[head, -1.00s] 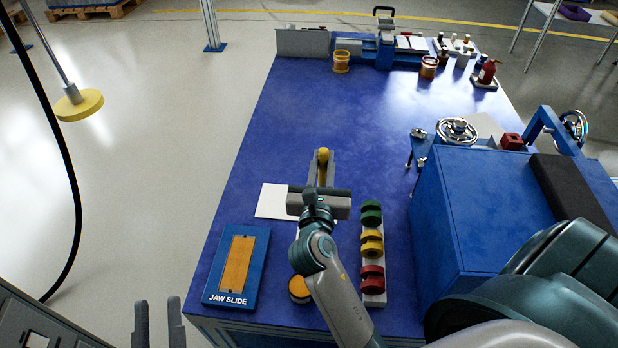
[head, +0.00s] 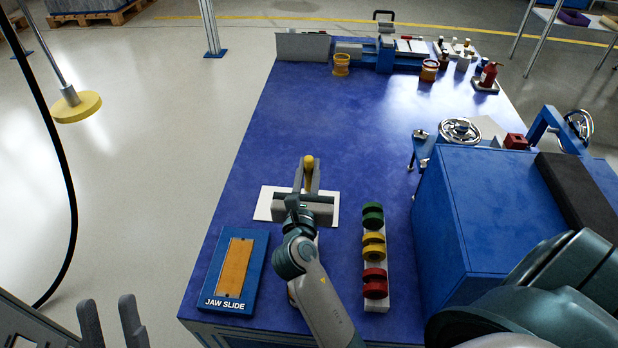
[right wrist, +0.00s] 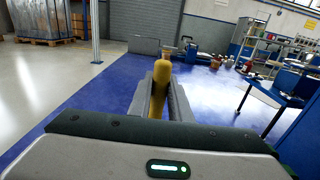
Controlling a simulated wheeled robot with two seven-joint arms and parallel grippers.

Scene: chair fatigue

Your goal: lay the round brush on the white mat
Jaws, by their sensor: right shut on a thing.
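The round brush shows as a yellow rod with a rounded end (head: 309,161) in the head view. It also stands out between the fingers in the right wrist view (right wrist: 160,75). My right gripper (head: 307,178) is shut on it, above the white mat (head: 264,208). The gripper and wrist cover the middle of the mat; its left and right parts show. Whether the brush touches the mat I cannot tell, as its lower part is hidden. My left gripper (head: 111,325) is open and empty at the lower left, off the table.
A blue "JAW SLIDE" board (head: 236,270) lies left of my right arm. A white rack (head: 376,303) with green, yellow and red rounds stands to the right. A large blue block (head: 440,220) fills the right side. The blue tabletop (head: 320,115) beyond the mat is clear.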

